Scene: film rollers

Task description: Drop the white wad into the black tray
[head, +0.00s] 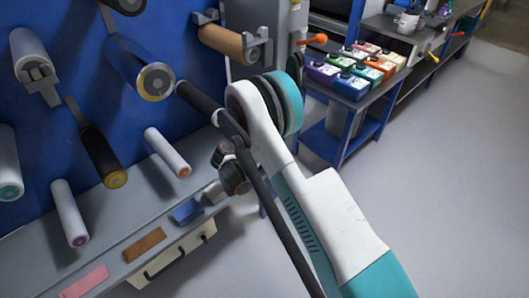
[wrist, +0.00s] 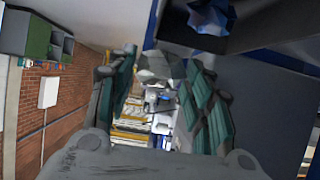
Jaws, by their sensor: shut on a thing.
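In the wrist view, my gripper (wrist: 160,88) has its two teal-and-grey fingers on either side of a crumpled grey-white wad (wrist: 162,66). The wad sits between the fingertips, held off any surface. A dark tray-like surface (wrist: 265,20) shows at the top right of the wrist view, apart from the wad, with a crumpled blue piece (wrist: 210,16) on it. I cannot tell for sure that this is the black tray. In the head view my arm crosses the middle, and I cannot make out the fingers or the held wad there.
Several rollers, such as a brown one (head: 222,42) and a white one (head: 168,152), stick out from a blue panel (head: 60,130). A grey shelf (head: 120,225) lies below with pink and brown pieces. Several coloured boxes stand on a side table (head: 345,98). The floor (head: 450,160) at right is clear.

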